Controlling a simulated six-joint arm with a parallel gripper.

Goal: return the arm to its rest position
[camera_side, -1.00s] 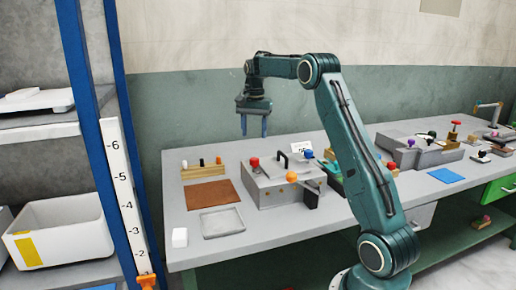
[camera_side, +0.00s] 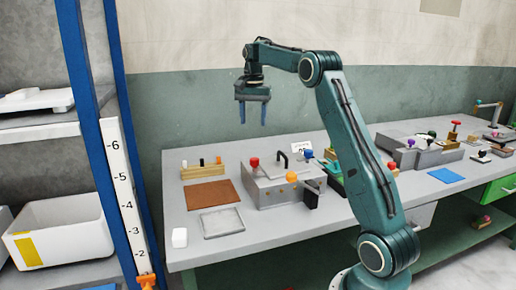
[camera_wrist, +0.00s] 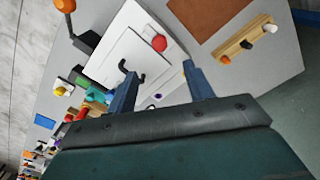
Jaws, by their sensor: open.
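My gripper (camera_side: 254,113) hangs in the air above the back of the workbench, fingers pointing down, apart and empty. In the wrist view my gripper (camera_wrist: 158,84) also shows its two blue fingers spread, with nothing between them but the bench below. My arm is raised and bent over the bench from its base at the front right.
Below stands a grey press box (camera_side: 272,190) with a black handle, red, blue and orange knobs. A blue shelf post (camera_side: 97,140) rises at left.

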